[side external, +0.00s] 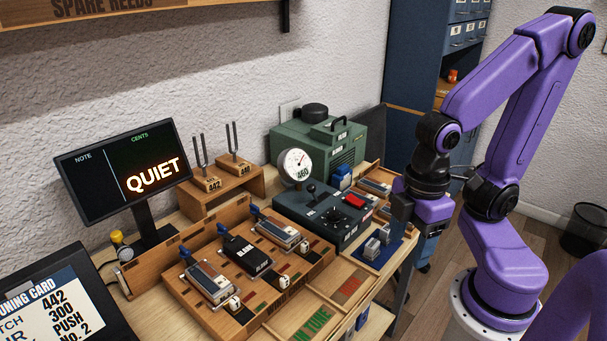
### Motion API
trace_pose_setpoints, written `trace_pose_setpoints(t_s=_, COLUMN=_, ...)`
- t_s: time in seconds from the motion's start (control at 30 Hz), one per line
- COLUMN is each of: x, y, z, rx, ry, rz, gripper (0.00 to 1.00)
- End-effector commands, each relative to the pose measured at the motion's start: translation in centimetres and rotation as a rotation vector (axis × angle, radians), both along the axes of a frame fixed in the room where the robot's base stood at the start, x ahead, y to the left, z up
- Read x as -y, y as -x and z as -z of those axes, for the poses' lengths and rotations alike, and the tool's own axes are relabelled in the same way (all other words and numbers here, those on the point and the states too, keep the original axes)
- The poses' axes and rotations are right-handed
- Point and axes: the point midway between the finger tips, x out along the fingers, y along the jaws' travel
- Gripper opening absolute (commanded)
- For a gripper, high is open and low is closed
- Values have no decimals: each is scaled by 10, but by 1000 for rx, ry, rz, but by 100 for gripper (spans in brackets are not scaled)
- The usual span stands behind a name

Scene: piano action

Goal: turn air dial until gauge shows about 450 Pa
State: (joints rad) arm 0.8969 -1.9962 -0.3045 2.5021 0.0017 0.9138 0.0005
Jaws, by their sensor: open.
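The round white gauge (295,164) stands on a post behind the dark control box; its lower part reads what looks like 460, and the needle is too small to read exactly. The control box (300,208) carries a black round dial (334,214), a black lever (311,190) and a red switch (355,201). Which of these is the air dial is not labelled legibly, but the round knob looks like it. My gripper (404,228) is open, to the right of the control box and apart from the dial; its fingertips are hard to make out.
A screen (122,172) reads QUIET. A wooden board (205,300) holds several reed units in front of the box. A green machine (325,145) stands behind it. Small grey blocks lie on a blue mat (364,255) near my gripper. A tuning card (50,305) is at lower left.

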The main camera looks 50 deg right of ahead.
Motion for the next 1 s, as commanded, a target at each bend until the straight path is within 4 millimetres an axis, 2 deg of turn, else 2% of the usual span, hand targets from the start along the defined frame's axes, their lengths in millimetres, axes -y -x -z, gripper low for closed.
trace_pose_setpoints(t_s=0.4, x=0, y=0, z=0, rx=0, ry=0, rz=2, gripper=61)
trace_pose_setpoints(t_s=0.53, x=-2, y=-8, z=-2, rx=-9, ry=5, rz=57, gripper=61)
trace_pose_setpoints(t_s=0.67, x=-6, y=-31, z=-8, rx=-34, ry=19, rz=205, gripper=61)
trace_pose_setpoints(t_s=0.83, x=-7, y=-73, z=-17, rx=-84, ry=40, rz=471, gripper=61)
trace_pose_setpoints(t_s=1.0, x=1, y=-117, z=-25, rx=-138, ry=55, rz=734, gripper=61)
